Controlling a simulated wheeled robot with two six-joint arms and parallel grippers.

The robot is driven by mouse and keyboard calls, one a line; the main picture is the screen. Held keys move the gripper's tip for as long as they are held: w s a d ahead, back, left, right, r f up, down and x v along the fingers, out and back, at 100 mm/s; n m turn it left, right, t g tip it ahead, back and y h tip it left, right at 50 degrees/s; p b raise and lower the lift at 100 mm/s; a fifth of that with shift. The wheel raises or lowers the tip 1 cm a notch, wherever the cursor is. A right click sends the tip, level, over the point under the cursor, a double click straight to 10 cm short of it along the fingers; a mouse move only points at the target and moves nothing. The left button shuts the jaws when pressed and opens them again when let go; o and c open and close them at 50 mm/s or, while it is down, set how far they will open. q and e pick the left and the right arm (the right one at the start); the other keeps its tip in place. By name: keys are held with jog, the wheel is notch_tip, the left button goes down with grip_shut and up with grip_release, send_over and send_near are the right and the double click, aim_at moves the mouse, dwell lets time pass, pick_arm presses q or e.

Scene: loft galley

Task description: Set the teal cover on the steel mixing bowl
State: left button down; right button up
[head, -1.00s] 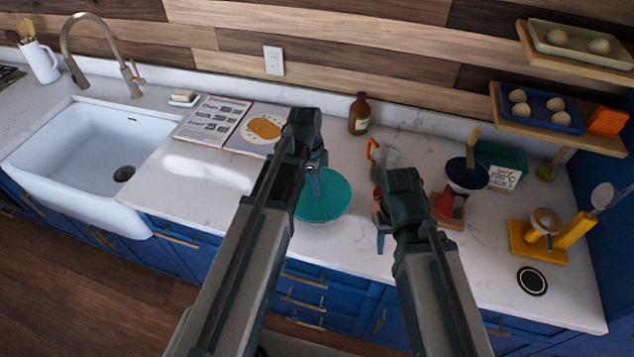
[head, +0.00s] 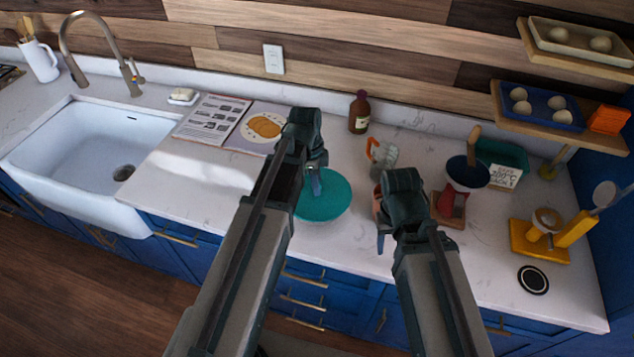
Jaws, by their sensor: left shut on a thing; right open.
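The teal cover (head: 326,200) is a round disc over the counter in the middle of the head view. My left gripper (head: 316,184) is shut on it at its upper left part, and the arm hides its left side. A thin pale rim shows under the cover's front edge; the steel mixing bowl is otherwise hidden beneath, so I cannot tell whether the cover is seated on it. My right gripper (head: 381,240) is open, to the right of the cover and apart from it, over the counter's front part.
Right of my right gripper stand a red item on a wooden board (head: 450,208), a dark blue bowl (head: 467,173) and a teal container (head: 503,152). A brown bottle (head: 359,113) and a clear jug with orange handle (head: 382,155) stand behind. An open cookbook (head: 213,121) lies left. Shelves overhang right.

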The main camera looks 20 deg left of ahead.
pick_arm(q)
jog(key=shift+f, duration=0.2)
dwell(0.6)
grip_release()
dwell(0.5)
jog(key=shift+r, duration=0.1)
notch_tip(320, 180, up, 7)
jog(key=p, duration=0.7)
dwell(0.7)
